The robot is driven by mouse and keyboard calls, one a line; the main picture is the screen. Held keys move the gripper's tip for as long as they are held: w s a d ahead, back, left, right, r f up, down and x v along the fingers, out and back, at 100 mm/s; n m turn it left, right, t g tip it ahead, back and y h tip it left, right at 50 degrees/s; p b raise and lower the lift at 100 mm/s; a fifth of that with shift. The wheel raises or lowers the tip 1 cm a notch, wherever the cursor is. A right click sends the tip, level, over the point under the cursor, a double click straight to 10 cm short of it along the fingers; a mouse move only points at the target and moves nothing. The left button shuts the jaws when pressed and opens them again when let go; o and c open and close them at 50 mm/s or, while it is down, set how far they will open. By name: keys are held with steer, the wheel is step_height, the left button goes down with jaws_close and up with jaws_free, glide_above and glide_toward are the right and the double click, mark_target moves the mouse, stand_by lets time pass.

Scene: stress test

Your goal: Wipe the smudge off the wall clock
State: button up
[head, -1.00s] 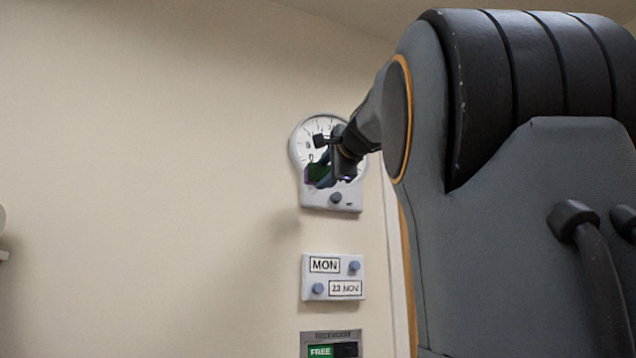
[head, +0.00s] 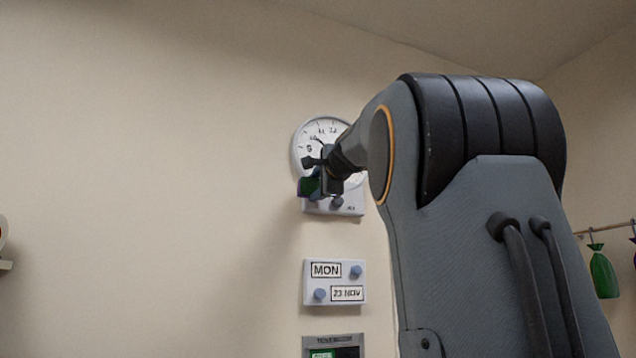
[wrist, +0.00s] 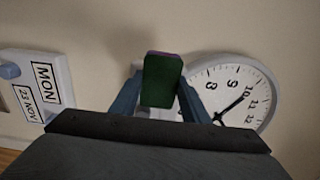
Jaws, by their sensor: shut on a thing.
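The wall clock (head: 308,135) is a round white dial with dark numerals, on a pale base plate (head: 348,205). In the wrist view the dial (wrist: 255,85) is at the right, seen rotated, partly hidden behind my gripper. My gripper (head: 318,180) is in front of the clock's lower left. It is shut on a green pad with a purple edge (wrist: 162,82), which also shows dark green in the head view (head: 309,186). The pad is beside the dial in the wrist view; I cannot tell whether it touches anything. I cannot make out a smudge on the visible dial.
Below the clock is a pale calendar panel (head: 335,282) reading MON and 23 NOV, with blue knobs. Under it is a grey panel with a green field (head: 333,346). A green bag-like thing (head: 604,274) hangs from a rail at right. The wall left of the clock is mostly bare.

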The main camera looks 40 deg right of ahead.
steer(key=shift+p+x, duration=0.55)
steer(key=shift+x, duration=0.5)
stand_by(0.7)
steer(key=shift+d, duration=0.1)
steer(key=shift+s+d+b, duration=0.2)
steer(key=shift+s+d, duration=0.05)
steer(key=shift+d, duration=0.6)
steer(key=shift+s+d+b, duration=0.15)
steer(key=shift+s+d, duration=0.1)
steer(key=shift+d, duration=0.65)
steer(key=shift+a, duration=0.15)
steer(key=shift+w+a+p, duration=0.2)
steer(key=shift+a+p, duration=0.05)
steer(key=shift+a, duration=0.65)
steer(key=shift+w+a+p, duration=0.2)
steer(key=shift+a, duration=0.65)
steer(key=shift+s, duration=0.1)
steer(key=shift+b+v, duration=1.35)
steer(key=shift+v, duration=1.55)
